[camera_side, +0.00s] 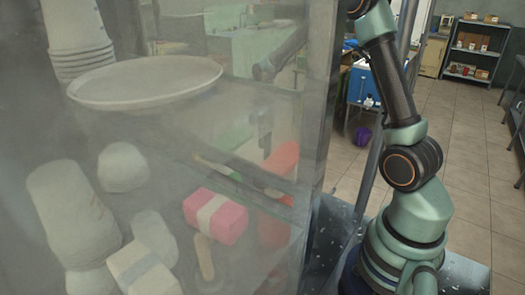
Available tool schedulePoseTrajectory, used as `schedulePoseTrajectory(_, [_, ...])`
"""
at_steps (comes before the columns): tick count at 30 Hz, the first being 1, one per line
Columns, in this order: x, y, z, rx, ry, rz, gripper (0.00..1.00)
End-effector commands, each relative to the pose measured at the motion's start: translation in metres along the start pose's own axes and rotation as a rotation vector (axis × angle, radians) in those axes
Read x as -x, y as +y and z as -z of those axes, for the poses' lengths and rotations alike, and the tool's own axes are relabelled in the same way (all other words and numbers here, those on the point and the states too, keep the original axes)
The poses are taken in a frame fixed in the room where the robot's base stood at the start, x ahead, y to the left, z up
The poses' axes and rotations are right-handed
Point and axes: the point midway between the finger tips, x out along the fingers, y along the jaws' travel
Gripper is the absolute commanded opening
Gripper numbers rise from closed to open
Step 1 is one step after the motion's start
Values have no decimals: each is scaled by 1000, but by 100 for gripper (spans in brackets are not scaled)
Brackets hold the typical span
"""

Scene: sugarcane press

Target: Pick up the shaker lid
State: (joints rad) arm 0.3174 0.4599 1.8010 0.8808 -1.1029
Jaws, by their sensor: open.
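I cannot pick out a shaker lid for certain. Behind a hazy clear pane, a pale rounded dome-like thing (123,167) sits at the left, but the haze hides what it is. My arm stands at the right, outside the pane, and bends near the top edge of the picture. My gripper's fingers do not show. A dim, dark slanted shape with a greenish end appears through the pane at the upper middle; I cannot tell whether it is part of my arm or a reflection.
Behind the pane are stacked pale cups (78,40), a wide white dish (145,82), a pink block with a pale band (216,216) and a red item (281,160). The pane's dark upright edge (322,110) stands close left of my arm. Tiled floor (465,150) lies open at right.

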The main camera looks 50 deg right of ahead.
Motion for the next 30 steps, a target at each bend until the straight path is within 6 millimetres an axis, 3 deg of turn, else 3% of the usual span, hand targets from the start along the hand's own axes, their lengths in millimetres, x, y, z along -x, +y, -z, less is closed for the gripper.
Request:
schedulePoseTrajectory(3, [-20, -1, 0, 0, -2, 4, 100])
schedulePoseTrajectory(11, [-39, -1, 0, 0, -1, 1, 100])
schedulePoseTrajectory(21, [-82, -2, 2, 0, -2, 3, 100])
schedulePoseTrajectory(30, [-86, -2, 2, 0, 0, -1, 100])
